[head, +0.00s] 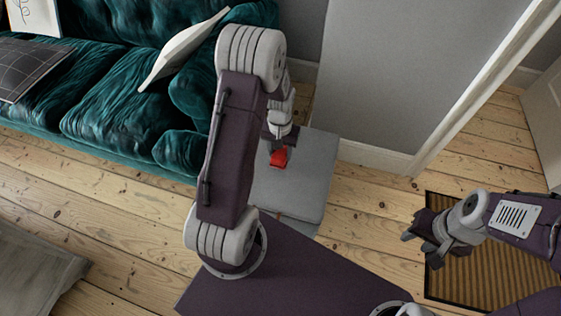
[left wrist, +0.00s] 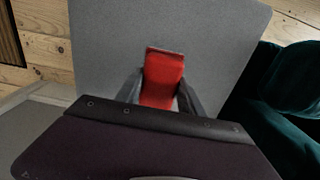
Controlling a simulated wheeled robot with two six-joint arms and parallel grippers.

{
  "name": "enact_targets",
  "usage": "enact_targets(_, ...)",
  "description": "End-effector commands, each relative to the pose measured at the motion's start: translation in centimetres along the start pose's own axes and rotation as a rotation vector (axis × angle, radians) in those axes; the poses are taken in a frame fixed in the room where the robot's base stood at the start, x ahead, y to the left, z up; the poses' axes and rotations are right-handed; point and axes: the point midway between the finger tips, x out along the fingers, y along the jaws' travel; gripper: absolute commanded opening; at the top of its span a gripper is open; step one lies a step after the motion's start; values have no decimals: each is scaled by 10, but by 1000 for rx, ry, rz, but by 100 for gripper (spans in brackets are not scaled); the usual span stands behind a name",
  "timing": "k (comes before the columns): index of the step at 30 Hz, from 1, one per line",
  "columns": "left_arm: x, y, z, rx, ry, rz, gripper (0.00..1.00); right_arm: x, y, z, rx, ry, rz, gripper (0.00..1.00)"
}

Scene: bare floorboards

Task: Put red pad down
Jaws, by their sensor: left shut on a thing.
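The red pad (head: 278,158) is a small red block held over the top of a grey, square-topped stool (head: 312,185). My left gripper (head: 283,150) is shut on it, partly hidden by my own arm in the head view. In the left wrist view the red pad (left wrist: 163,75) sits between the two dark fingers, with the grey stool top (left wrist: 110,45) behind it. I cannot tell whether the pad touches the stool top. My right gripper (head: 419,252) is empty, its fingers apart, at the right over a striped mat.
A teal sofa (head: 110,125) with a pale cushion (head: 182,50) stands left of the stool. A grey wall (head: 400,70) and white door frame (head: 485,90) are behind. A brown striped doormat (head: 480,275) lies at right. A grey wooden table (head: 35,270) is at lower left.

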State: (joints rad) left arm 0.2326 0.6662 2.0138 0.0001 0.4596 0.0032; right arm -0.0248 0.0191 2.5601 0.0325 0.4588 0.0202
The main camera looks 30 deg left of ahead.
Motion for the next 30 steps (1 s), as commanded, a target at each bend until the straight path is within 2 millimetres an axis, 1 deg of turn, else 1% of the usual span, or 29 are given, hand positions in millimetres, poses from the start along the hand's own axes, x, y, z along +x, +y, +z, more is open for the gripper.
enact_targets(2, 0, 0, 0, 1, 0, 0, 13, 0, 0, 0, 0, 0, 0, 38)
enact_targets(4, 7, 0, 0, 1, -1, 0, 13, 5, 0, 0, 0, 0, 0, 38)
enact_targets(9, 41, 0, 0, 1, -1, 0, 13, 30, 1, 3, 0, 0, 0, 38)
enact_targets(10, 43, 0, 0, 1, -1, 0, 13, 32, 1, 3, 0, 0, 0, 38)
enact_targets(16, 39, 0, 0, 0, 0, 0, 13, 27, 0, 3, 0, 0, 0, 38)
enact_targets(21, 43, 0, 0, 0, 0, 0, 13, 29, 1, 3, 0, 0, 0, 38)
enact_targets(22, 42, 0, 0, 0, 0, 0, 53, 28, 1, 3, 0, 0, 0, 38)
enact_targets(23, 42, 0, 0, 0, 0, 0, 62, 28, 0, 3, 0, 0, 0, 38)
enact_targets(24, 42, 0, 0, 0, 0, 0, 67, 28, 0, 3, 0, 0, 0, 38)
enact_targets(30, 42, 0, 0, 0, 0, 0, 67, 28, 1, 3, 0, 0, 0, 38)
